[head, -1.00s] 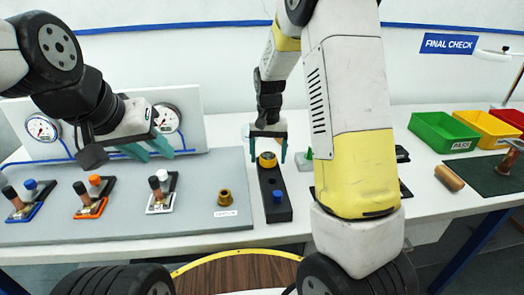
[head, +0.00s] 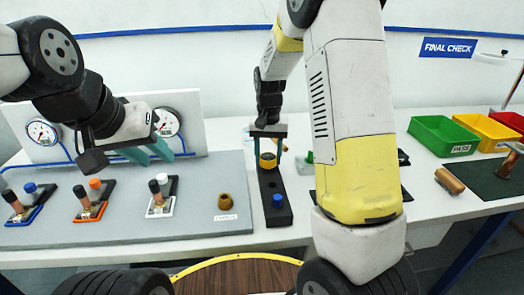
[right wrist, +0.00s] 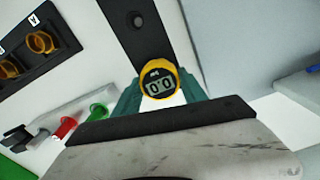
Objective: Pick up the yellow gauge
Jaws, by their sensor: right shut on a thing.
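The yellow gauge (head: 268,160) is at the far end of a black holder (head: 272,213) on the table. In the right wrist view the gauge (right wrist: 160,82) shows its yellow ring and a display reading 0.0. My right gripper (head: 269,158) points down with its teal fingers on both sides of the gauge, shut on it. I cannot tell whether the gauge is clear of the holder. My left gripper (head: 150,152) hangs over the grey mat at the left, its teal fingers apart and empty.
A blue knob (head: 278,200) stands on the holder. A brass fitting (head: 226,201) and several valve stands sit on the grey mat (head: 190,228). Green (head: 443,136), yellow and red bins stand at the right. A brown cylinder (head: 450,180) lies near the dark mat.

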